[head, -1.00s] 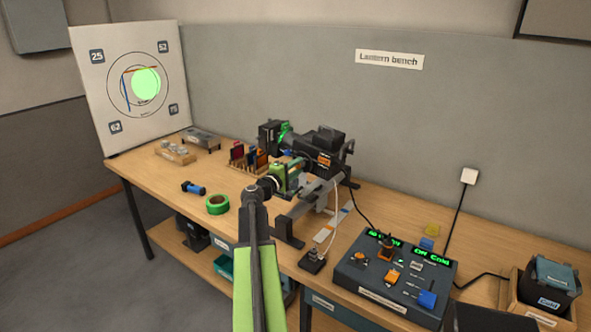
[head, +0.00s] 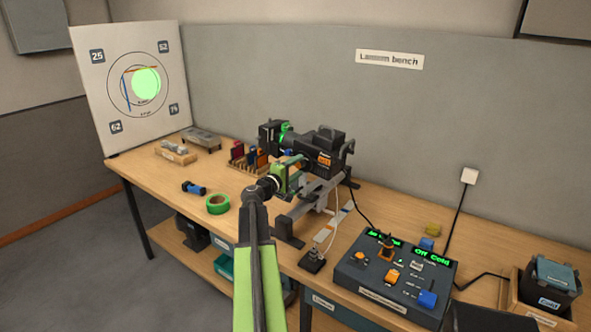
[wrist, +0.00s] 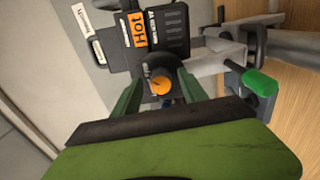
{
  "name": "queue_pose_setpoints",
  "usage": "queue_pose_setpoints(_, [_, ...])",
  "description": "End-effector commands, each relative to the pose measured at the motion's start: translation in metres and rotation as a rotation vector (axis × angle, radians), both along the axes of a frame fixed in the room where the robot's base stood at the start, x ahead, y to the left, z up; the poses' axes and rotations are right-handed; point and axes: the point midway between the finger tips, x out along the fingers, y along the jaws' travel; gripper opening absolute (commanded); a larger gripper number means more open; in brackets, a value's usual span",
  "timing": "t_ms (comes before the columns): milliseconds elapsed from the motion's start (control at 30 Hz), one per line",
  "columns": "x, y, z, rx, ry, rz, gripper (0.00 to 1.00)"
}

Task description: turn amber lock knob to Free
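The amber knob (wrist: 160,86) shows in the wrist view, set on a dark round mount on the near side of the black lantern (wrist: 168,30). Its markings are too small to read, so its setting cannot be told. My gripper (wrist: 160,76) is open, with one green finger on each side of the knob and visible gaps between. In the head view my gripper (head: 296,166) is close against the lantern (head: 322,150) and hides the knob.
A green-tipped lever (wrist: 260,82) sticks out right of the fingers. The lantern bears an orange "Hot" label (wrist: 139,30). A control panel (head: 392,272) stands at the bench's front right, and green tape (head: 217,204) lies left of my arm.

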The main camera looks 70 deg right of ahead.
Motion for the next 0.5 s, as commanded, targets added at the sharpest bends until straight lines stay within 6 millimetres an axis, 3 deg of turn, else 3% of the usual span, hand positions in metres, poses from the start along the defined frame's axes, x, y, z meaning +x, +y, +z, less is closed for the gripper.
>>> queue_pose_setpoints(267, [0.002, 0.011, 0.0, 0.0, 0.0, 0.0, 0.51])
queue_pose_setpoints(500, [0.017, 0.071, 0.0, 0.0, 0.0, 0.003, 0.51])
